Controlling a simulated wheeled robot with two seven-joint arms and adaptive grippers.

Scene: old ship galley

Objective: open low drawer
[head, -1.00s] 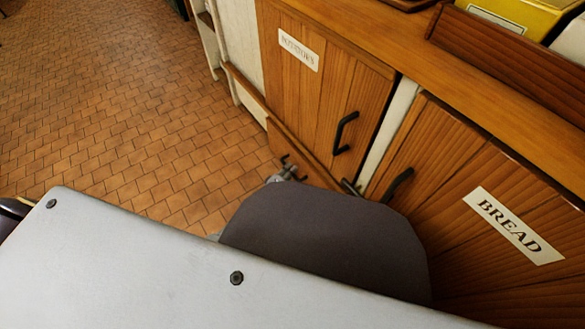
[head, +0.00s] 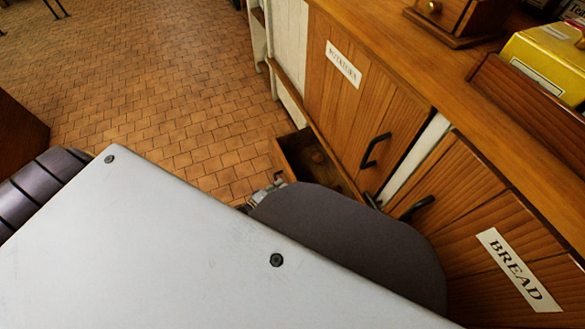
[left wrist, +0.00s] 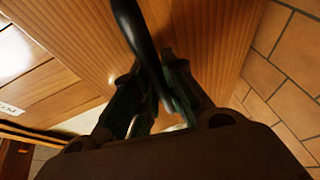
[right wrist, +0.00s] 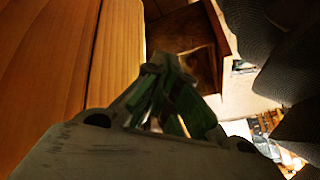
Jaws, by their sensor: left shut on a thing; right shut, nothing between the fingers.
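The low drawer (head: 294,150) stands partly open below the potatoes cupboard in the head view, and part of its inside shows. My grey forearm and wrist cover its near end. My left gripper (head: 268,190) is at the drawer's front, mostly hidden there. In the left wrist view my left gripper (left wrist: 152,80) is shut on the black drawer handle (left wrist: 139,35), against the wooden drawer front (left wrist: 205,35). My right gripper (right wrist: 165,65) shows in the right wrist view, shut and empty, near a wooden surface.
The potatoes cupboard door (head: 350,110) and the bread cupboard door (head: 470,235) are closed, with black handles. A wooden counter (head: 440,75) runs above them, holding a yellow box (head: 545,60). The tiled floor (head: 170,100) left of the drawer is clear.

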